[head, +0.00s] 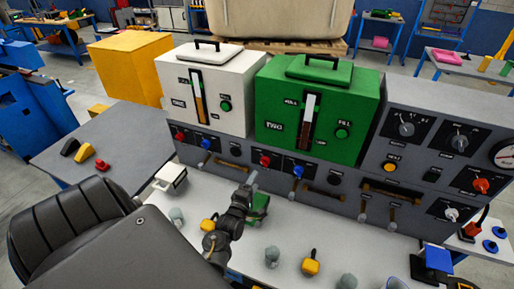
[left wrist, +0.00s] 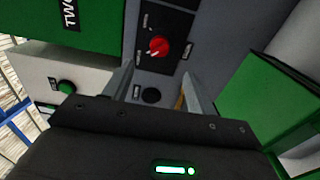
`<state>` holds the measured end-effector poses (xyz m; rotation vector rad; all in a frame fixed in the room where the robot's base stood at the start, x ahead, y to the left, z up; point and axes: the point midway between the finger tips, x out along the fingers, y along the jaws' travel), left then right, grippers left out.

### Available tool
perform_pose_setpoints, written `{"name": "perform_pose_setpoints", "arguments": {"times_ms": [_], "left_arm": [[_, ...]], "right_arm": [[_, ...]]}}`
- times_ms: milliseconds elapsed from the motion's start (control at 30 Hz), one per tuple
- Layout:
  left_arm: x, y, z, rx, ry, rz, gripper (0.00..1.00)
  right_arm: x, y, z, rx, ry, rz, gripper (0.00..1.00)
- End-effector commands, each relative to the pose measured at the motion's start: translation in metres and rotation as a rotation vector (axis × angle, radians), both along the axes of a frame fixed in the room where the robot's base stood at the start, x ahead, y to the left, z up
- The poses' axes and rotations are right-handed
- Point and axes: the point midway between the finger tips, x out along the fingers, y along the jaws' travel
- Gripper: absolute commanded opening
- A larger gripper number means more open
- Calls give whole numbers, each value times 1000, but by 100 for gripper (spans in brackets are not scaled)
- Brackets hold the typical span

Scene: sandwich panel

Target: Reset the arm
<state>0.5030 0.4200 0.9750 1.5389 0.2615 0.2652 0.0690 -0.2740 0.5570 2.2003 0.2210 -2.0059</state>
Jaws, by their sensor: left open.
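My left arm comes in from the left in the head view. My left gripper (head: 253,182) is over the white bench top, in front of the grey panel (head: 345,205) below the green box. In the left wrist view its two fingers (left wrist: 157,85) stand apart with nothing held between them. A red knob (left wrist: 158,47) on the panel and a dark round fitting (left wrist: 150,95) show beyond and between the fingers. A green object (head: 258,205) on the bench is beside the gripper and partly hidden by it.
A white box (head: 225,65) and a green box (head: 360,85) stand on the panel. Yellow-topped pieces (head: 311,263) and grey pieces (head: 272,254) stand on the bench (head: 330,235). A grey side table (head: 110,130) is at left. Blue buttons (head: 489,246) are at right.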

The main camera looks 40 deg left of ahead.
Motion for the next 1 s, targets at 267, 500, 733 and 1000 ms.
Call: {"name": "perform_pose_setpoints", "arguments": {"times_ms": [267, 500, 733, 1000], "left_arm": [[-4, -1, 0, 0, -1, 0, 57], [-3, -1, 0, 0, -1, 0, 57], [-4, -4, 0, 55, 56, -22, 57], [-46, -57, -9, 608, 602, -324, 57]], "right_arm": [[0, 0, 1, 0, 0, 0, 36], [0, 0, 1, 0, 0, 0, 36], [0, -1, 1, -1, 0, 0, 36], [0, -1, 1, -1, 0, 0, 36]]}}
